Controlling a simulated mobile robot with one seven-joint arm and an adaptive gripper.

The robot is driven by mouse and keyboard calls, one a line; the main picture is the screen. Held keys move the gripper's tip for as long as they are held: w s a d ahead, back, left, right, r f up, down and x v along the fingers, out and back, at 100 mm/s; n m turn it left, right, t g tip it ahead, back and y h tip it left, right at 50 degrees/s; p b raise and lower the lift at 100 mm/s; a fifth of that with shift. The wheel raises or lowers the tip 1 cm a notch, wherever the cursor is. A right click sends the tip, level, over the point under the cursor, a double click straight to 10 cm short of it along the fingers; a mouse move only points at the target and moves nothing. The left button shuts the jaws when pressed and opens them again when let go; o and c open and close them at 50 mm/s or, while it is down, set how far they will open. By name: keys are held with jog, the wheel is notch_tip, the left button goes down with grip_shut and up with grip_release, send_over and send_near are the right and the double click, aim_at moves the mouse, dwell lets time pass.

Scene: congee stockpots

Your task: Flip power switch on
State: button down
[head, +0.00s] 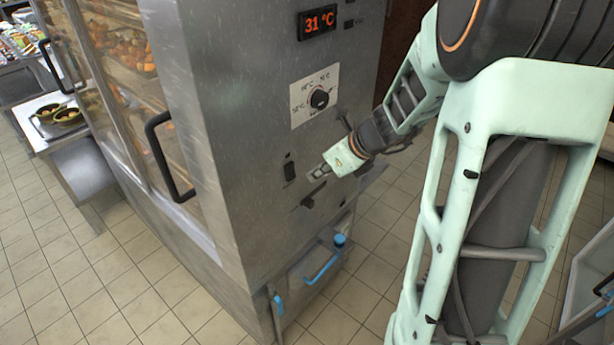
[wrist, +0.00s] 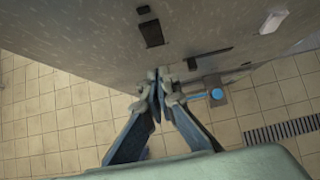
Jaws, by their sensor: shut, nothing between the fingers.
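A steel cabinet (head: 230,130) carries a small black rectangular switch (head: 289,171) on its front panel, below the dial. This appears to be the power switch; its on or off position is too small to tell. In the wrist view the dark switch (wrist: 153,33) lies above and slightly left of the fingertips. My gripper (head: 317,175) is shut and empty, close to the panel and just right of the switch. In the wrist view the gripper (wrist: 160,80) shows its fingertips together, apart from the switch. Contact with the panel cannot be told.
A dial (head: 319,98) and a red 31 °C display (head: 318,22) sit above the switch. A dark slot (head: 313,196) lies below my gripper. A black door handle (head: 164,155) sticks out at left, and a blue-handled drain box (head: 320,265) stands low. Tiled floor (head: 150,290) is open.

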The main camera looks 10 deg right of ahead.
jog(key=v, duration=0.7)
